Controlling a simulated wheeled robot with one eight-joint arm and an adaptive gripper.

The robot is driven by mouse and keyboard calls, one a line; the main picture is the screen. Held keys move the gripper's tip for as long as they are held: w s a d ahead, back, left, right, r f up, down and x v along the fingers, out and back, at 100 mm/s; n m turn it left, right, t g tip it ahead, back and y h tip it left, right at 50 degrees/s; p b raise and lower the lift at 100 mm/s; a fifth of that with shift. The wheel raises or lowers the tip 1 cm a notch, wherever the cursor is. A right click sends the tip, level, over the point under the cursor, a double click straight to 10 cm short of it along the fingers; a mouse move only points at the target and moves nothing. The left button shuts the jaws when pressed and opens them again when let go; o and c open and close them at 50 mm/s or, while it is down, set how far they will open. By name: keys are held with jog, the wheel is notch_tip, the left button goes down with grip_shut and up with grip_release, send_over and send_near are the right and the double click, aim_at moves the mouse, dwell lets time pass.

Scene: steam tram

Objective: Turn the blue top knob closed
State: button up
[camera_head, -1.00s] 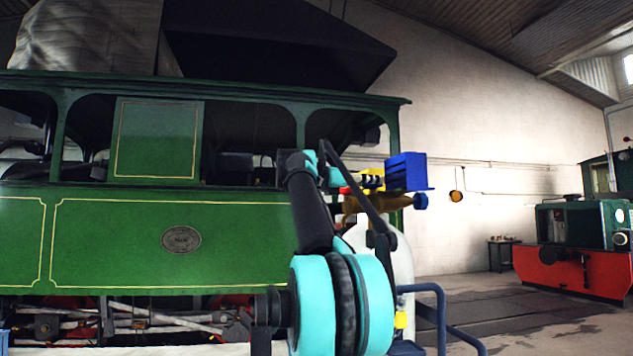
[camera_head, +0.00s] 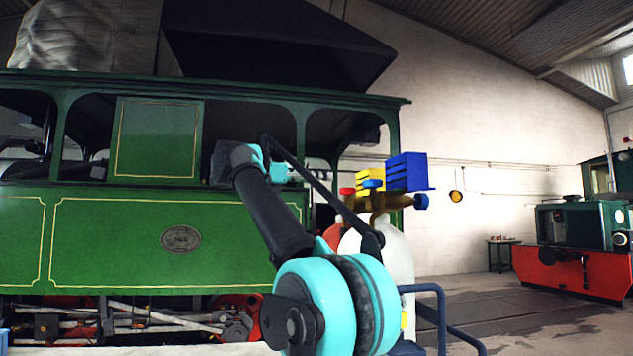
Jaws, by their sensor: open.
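The valve assembly is brownish and sits on top of the pale cylinder (camera_head: 396,262). A blue top knob (camera_head: 373,184) stands on it, with a red knob (camera_head: 347,191) to its left. Another blue knob (camera_head: 421,201) sticks out at the assembly's right end. My gripper (camera_head: 304,174) is left of the assembly, beyond the teal wrist, apart from the knobs. It is open and empty; its dark fingers are hard to make out against the dark tram window. My arm hides part of the cylinders below.
A yellow box (camera_head: 369,174) and a blue box (camera_head: 407,171) sit right behind the knobs. The green tram (camera_head: 120,240) fills the left. A blue rail (camera_head: 440,305) stands at lower right. The floor to the right is open, before a red-and-green locomotive (camera_head: 570,270).

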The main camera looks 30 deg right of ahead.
jog(key=m, duration=3.5)
jog(key=shift+w+d+f+m, duration=0.1)
jog(key=shift+w+f+m, duration=0.05)
jog(key=shift+f+m, duration=0.15)
jog(key=shift+f, duration=0.1)
